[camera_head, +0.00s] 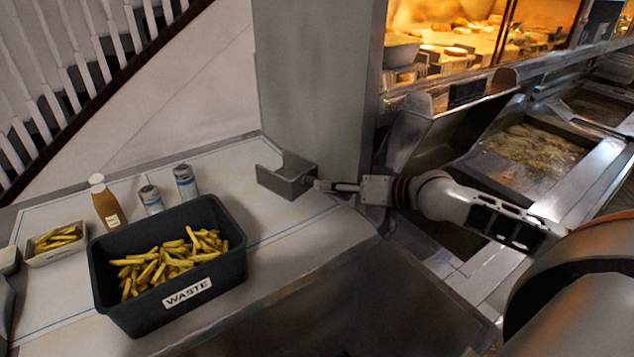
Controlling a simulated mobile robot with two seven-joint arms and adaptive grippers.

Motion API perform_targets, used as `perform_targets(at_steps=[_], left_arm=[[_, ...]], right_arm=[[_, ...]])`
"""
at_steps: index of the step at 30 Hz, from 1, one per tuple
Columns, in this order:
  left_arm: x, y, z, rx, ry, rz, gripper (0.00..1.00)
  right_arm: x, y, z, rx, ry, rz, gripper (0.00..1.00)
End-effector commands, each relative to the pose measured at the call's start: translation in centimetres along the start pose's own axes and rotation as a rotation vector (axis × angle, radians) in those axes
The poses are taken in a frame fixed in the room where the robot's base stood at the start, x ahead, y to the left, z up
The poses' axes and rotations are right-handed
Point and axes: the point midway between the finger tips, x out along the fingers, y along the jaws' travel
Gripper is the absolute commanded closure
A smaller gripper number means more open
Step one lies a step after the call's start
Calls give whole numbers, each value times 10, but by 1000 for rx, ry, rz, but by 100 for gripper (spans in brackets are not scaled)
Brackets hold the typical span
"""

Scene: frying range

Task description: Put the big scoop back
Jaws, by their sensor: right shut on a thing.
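The big scoop (287,181) is a grey metal, open-topped box-like scoop at the back right of the white counter, by the grey pillar. Its short handle points right, toward my right gripper (345,187). My right gripper is shut on the handle, with the arm coming in from the right. The scoop appears at or just above the counter surface; I cannot tell whether it touches. My left gripper is not in view.
A dark waste bin (228,268) full of fries stands at the counter's front. The grey pillar (312,80) rises behind the scoop. Fryer vats (535,150) lie right.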

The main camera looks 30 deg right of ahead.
Motion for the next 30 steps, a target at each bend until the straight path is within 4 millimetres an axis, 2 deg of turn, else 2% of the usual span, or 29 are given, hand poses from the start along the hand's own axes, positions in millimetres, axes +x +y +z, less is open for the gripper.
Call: perform_targets(at_steps=[5,11,15,20,23,30], left_arm=[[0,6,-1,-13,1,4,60],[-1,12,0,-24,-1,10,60],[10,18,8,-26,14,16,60],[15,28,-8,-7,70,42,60],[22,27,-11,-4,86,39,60],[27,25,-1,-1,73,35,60]], right_arm=[[2,4,3,1,2,1,100],[6,12,16,3,1,0,100],[11,22,29,0,3,-1,100],[15,30,42,0,2,0,100],[17,34,47,-1,1,0,100],[18,36,49,-1,2,1,100]])
